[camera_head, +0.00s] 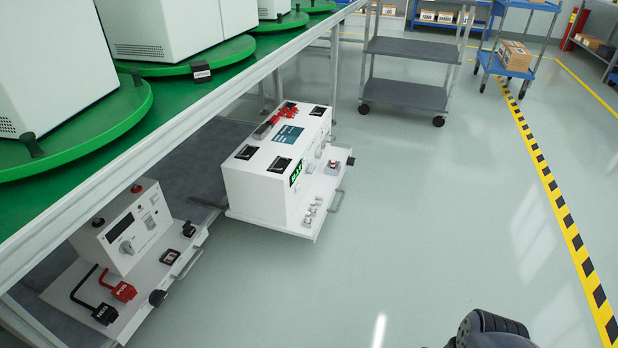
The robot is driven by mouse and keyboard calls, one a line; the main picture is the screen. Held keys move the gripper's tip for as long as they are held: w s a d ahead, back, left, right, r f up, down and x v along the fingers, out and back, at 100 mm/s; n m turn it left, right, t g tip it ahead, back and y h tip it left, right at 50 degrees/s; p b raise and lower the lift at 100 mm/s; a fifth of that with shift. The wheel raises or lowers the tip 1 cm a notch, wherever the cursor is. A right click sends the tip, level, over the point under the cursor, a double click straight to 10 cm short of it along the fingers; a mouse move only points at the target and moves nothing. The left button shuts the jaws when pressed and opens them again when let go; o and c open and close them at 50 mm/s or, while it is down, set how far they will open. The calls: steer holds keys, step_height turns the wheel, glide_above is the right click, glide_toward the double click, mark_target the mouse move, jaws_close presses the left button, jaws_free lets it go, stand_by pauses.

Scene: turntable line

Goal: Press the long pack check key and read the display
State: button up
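A large white instrument box (262,194) stands on a pull-out tray at the line's lower edge. A small green lit display (296,173) is on its front; its digits are too small to read surely. Small knobs or keys (312,210) sit on the tray before it, and a red-topped button (333,166) is at the right. A second white box (128,228) at lower left has a dark display (120,227) and a knob. I cannot tell which control is the long pack check key. My gripper is not in view; only a dark part of my arm shows at bottom right.
Black and red leads marked NEG (104,313) and POS (122,291) lie on the left tray (165,248). A green turntable line (215,105) with a metal edge overhangs both boxes. A grey cart (405,93) stands behind. The floor to the right is clear up to the yellow-black stripe.

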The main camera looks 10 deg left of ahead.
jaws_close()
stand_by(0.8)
